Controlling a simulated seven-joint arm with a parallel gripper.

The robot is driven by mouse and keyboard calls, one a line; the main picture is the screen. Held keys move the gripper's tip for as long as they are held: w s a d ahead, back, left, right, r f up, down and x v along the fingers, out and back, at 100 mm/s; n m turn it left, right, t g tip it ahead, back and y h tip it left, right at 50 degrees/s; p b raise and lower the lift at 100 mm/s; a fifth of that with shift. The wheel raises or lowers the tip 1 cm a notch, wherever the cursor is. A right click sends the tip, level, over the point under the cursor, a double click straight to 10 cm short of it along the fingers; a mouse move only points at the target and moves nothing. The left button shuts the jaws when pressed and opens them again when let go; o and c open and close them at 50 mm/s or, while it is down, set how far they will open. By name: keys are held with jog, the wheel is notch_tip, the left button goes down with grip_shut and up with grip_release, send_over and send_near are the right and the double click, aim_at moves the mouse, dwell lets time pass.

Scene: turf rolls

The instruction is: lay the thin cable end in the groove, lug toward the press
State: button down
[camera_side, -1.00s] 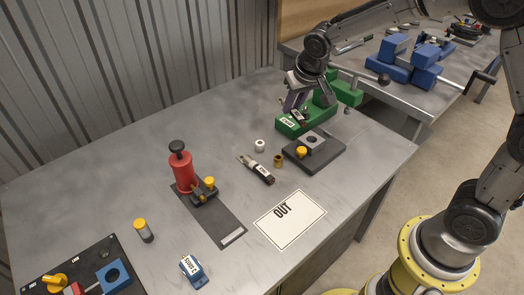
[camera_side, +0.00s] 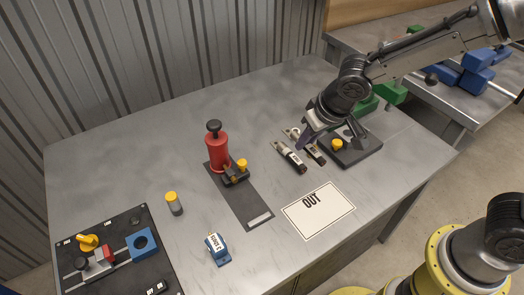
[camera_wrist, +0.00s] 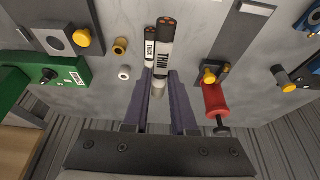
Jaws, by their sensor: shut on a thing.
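In the side view the held cable end (camera_side: 315,154) shows below the fingers, lug to the upper left. I cannot make out the groove.
A dark block with a yellow knob (camera_side: 357,155) stands right of my gripper, and a green block (camera_wrist: 45,78) is behind. A white ring (camera_wrist: 124,73) and brass ring (camera_wrist: 120,46) stand close by. The OUT card (camera_side: 318,211) is bare.

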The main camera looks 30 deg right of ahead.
jog(key=w+a+f, duration=0.2)
jog(key=w+f, duration=0.1)
jog(key=w, duration=0.3)
send_near(266, 158)
jog(key=shift+w+d+f, duration=0.1)
jog(key=shift+w+f, duration=0.6)
jog(key=shift+f, duration=0.05)
jog(key=shift+w+f, duration=0.5)
jog(key=shift+f, duration=1.55)
jog(key=shift+f, duration=0.15)
jog(key=c, duration=0.7)
grip_release()
jog(key=shift+s, duration=0.1)
jog(key=v, duration=1.2)
